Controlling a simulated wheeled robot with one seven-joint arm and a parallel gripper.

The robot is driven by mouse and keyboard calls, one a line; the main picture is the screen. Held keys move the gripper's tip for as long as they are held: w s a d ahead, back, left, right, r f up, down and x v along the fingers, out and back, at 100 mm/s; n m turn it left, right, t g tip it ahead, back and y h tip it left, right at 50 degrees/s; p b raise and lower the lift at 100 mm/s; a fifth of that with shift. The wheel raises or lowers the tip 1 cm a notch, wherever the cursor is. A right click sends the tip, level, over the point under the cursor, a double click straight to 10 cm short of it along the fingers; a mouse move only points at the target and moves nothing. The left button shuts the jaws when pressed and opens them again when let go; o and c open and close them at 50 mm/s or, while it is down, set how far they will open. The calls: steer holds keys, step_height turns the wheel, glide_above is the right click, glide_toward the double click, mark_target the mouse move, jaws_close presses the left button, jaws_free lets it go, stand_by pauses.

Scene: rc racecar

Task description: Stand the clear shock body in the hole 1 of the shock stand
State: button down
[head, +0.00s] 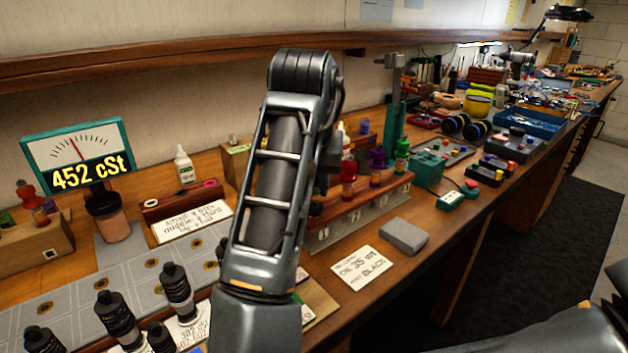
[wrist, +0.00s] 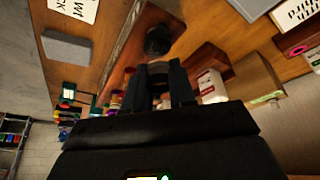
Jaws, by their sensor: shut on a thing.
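The shock stand appears to be the long wooden block with numbered front labels (head: 362,212) in the head view, right of my arm. Red (head: 349,172), purple (head: 377,166) and green (head: 402,155) capped pieces stand along it.
A grey block (head: 404,236) and an oil card (head: 362,267) lie in front of the stand. A teal post (head: 394,105) rises behind it. Several black shocks (head: 178,290) stand at lower left, near a 452 cSt gauge (head: 78,155). A shelf edge (head: 150,57) runs above.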

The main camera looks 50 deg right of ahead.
steer(key=shift+f+b, duration=0.35)
steer(key=shift+f, duration=0.3)
steer(key=c, duration=0.8)
jaws_free()
steer(key=shift+c, duration=0.2)
steer(key=shift+r, duration=0.1)
steer(key=p+v, duration=0.1)
steer(key=v, duration=0.6)
steer(key=shift+r, duration=0.3)
steer(key=shift+s+a, duration=0.1)
